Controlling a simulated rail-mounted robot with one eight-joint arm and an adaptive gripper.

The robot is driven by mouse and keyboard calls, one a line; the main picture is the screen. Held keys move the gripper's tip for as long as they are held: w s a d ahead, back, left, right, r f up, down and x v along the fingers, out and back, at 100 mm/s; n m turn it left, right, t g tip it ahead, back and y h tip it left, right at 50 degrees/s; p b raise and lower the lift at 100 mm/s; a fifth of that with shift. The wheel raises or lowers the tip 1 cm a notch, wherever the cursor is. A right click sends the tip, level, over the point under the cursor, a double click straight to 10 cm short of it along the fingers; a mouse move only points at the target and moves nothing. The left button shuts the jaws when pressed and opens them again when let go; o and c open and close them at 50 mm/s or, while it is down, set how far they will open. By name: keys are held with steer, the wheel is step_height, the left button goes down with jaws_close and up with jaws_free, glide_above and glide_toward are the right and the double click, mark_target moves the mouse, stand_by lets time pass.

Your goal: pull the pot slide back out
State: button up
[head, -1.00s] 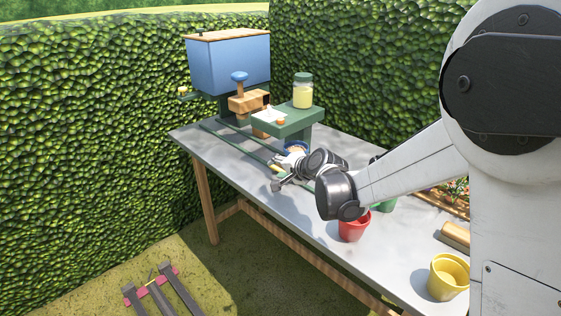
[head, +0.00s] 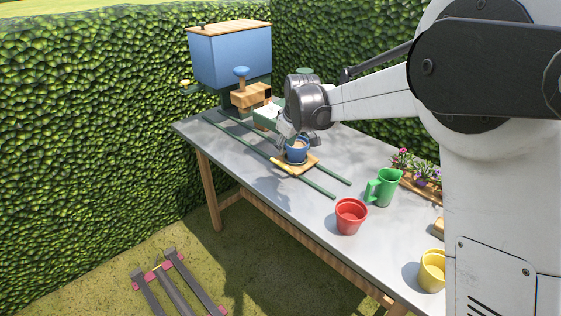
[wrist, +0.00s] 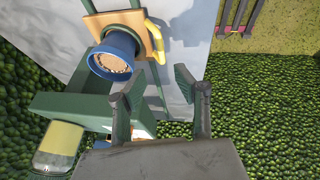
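The pot slide (head: 306,168) is a flat wooden plate on green rails, with a yellow handle (head: 283,165) at its front left. A blue pot (head: 297,157) filled with brown soil stands upright on it. In the wrist view the slide (wrist: 117,21), its yellow handle (wrist: 155,38) and the blue pot (wrist: 112,58) show at the top. My gripper (wrist: 160,92) is open and empty, apart from the handle. In the head view my gripper (head: 300,134) hovers just above and behind the pot, hiding part of the green stand.
A blue hopper (head: 232,58) and wooden press block (head: 250,95) stand at the back of the bench. The green stand (wrist: 75,103) carries a jar (wrist: 60,142). A red pot (head: 350,216), green jug (head: 383,187) and yellow pot (head: 432,270) are at the right.

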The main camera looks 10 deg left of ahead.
mark_target(280, 163)
steer(key=x, duration=1)
steer(key=shift+w+f+b, duration=0.1)
steer(key=shift+f+b, duration=0.25)
jaws_close()
